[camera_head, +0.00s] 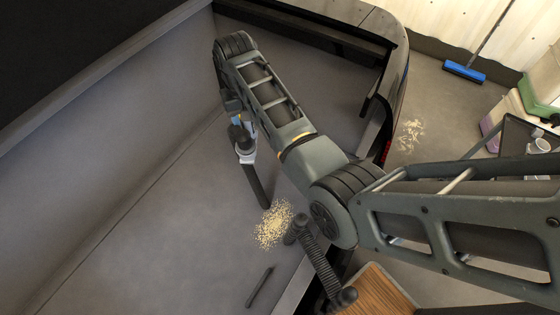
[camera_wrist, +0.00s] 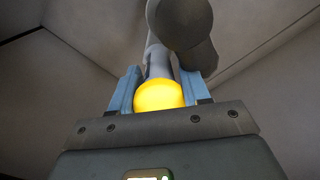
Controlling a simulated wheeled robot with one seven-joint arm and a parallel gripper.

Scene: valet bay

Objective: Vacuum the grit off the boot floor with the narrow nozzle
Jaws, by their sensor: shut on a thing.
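My gripper (camera_head: 238,128) is over the boot floor (camera_head: 205,245). In the wrist view its blue jaws (camera_wrist: 160,88) are shut on a grey tool with a bright yellow rounded end (camera_wrist: 160,95). In the head view the held tool, which looks like the vacuum, has a long dark narrow tube (camera_head: 256,188) slanting down from it. The tube's lower end is just above and left of a patch of pale grit (camera_head: 273,224) on the boot floor. I cannot tell whether the tube touches the floor. The grit is still spread in one patch.
A thin dark strip (camera_head: 259,287) lies on the boot floor below the grit. A ribbed dark tube (camera_head: 318,260) lies to the right, by the boot edge and a wooden surface (camera_head: 375,293). Outside are pale debris (camera_head: 410,134), a blue broom (camera_head: 464,72) and a green container (camera_head: 540,95).

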